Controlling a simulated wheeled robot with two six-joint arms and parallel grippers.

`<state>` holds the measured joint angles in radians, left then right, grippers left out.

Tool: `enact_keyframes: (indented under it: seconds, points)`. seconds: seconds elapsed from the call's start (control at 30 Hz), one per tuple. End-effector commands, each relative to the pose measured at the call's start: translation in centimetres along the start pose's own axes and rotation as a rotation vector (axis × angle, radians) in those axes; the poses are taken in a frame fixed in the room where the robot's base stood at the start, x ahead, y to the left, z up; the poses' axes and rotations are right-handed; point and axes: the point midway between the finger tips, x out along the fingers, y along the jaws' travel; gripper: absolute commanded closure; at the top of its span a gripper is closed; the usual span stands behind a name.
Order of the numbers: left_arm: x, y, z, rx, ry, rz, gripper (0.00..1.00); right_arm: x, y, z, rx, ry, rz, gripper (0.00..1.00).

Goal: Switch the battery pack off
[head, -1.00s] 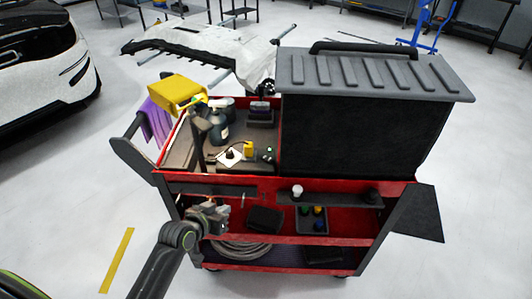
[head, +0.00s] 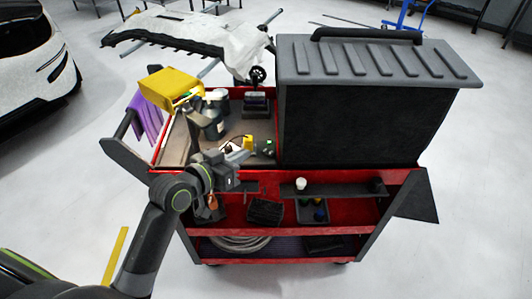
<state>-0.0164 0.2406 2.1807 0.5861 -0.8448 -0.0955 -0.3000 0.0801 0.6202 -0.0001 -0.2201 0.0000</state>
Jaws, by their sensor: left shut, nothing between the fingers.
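A small dark box, which looks like the battery pack (head: 265,148), sits on the cart's top tray, near the front edge and close to the big black case. A greenish spot showed on it a second ago; its switch is too small to make out. My left gripper (head: 240,156) reaches in over the tray's front edge, its fingers shut and empty. Its tips are just left of the dark box, apart from it as far as I can tell. A small yellow item (head: 248,143) stands just behind the fingertips. My right gripper is not in view.
The red tool cart (head: 345,177) carries a large black case (head: 365,120) at right. Dark bottles (head: 213,122) and a yellow container (head: 172,90) stand at the tray's left. Another small dark box (head: 257,101) is at the back. Lower shelves hold bins and coiled hose.

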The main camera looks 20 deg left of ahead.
Motion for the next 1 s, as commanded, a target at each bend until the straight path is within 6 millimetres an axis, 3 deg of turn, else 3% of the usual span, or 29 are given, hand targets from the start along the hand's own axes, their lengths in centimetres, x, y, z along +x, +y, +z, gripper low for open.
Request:
enact_keyframes:
  seconds: [0.6,0.8,1.0]
  points:
    - [10.0,0.1,0.2,-0.003,-0.002,0.001,1.0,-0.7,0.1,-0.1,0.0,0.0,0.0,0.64]
    - [10.4,0.0,3.2,-0.003,-0.003,-0.001,1.0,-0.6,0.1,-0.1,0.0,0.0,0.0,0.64]
    - [10.6,0.0,3.9,-0.002,0.0,-0.002,1.0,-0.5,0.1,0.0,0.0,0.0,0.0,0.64]
